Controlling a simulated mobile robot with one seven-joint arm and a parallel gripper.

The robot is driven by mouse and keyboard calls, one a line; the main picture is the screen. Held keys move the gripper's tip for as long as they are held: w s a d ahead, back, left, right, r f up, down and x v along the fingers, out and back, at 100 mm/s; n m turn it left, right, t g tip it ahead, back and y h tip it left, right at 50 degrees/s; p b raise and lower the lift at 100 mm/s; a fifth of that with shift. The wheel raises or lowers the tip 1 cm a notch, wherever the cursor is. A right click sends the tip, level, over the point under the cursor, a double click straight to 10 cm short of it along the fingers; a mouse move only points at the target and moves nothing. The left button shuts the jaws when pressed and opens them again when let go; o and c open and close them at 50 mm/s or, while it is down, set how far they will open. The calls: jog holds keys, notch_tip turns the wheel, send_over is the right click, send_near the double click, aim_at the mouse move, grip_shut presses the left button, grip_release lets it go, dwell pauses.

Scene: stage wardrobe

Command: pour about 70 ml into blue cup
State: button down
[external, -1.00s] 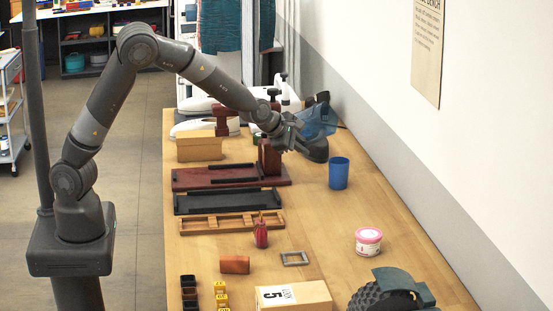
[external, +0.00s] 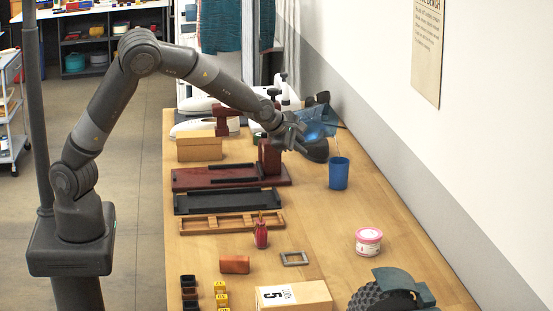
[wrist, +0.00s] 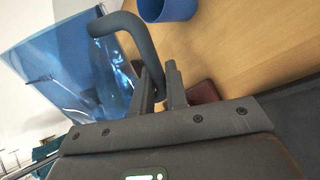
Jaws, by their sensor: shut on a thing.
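The blue cup (external: 339,174) stands upright on the bench to the right of my gripper; its side also shows at the top of the wrist view (wrist: 168,10). A see-through blue jug (external: 320,121) with a dark handle hangs above the bench, behind and left of the cup. In the wrist view the jug (wrist: 65,62) is at the left, tilted in the picture. My gripper (wrist: 158,92) is shut on the jug's dark handle (wrist: 127,27). The jug and the cup appear apart.
A dark red press-like stand (external: 268,156), black tray (external: 225,201) and wooden tray (external: 230,222) lie left of the cup. A pink-lidded tub (external: 368,241) and a red bottle (external: 261,234) stand nearer. The wall (external: 420,150) runs along the right. Bench around the cup is clear.

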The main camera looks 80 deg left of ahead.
jog(key=shift+s+a, duration=0.25)
jog(key=shift+a, duration=0.2)
dwell(0.3)
jog(key=shift+s+y+b, duration=0.1)
jog(key=shift+y+b, duration=0.2)
jog(key=shift+b, duration=0.05)
dwell(1.3)
jog(key=shift+a, duration=0.1)
jog(key=shift+r+n+t+h, duration=0.15)
jog(key=shift+n+t+h, duration=0.15)
jog(key=shift+h, duration=0.1)
jog(key=shift+w+d+f+t, duration=0.2)
jog(key=shift+f+t, duration=0.1)
jog(key=shift+t, duration=0.1)
jog(key=shift+w+f+h, duration=0.1)
jog(key=shift+h, duration=0.2)
jog(key=shift+w+d+n+t, duration=0.1)
jog(key=shift+d+n+t, duration=0.05)
jog(key=shift+n+t, duration=0.2)
jog(key=shift+w+d+t, duration=0.2)
jog(key=shift+d+t, duration=0.1)
jog(key=shift+t, duration=0.05)
dwell(0.4)
jog(key=shift+w+d+r+n+t+h, duration=0.2)
jog(key=shift+w+r+n+t+h, duration=0.1)
jog(key=shift+r+n+t+h, duration=0.25)
dwell(1.4)
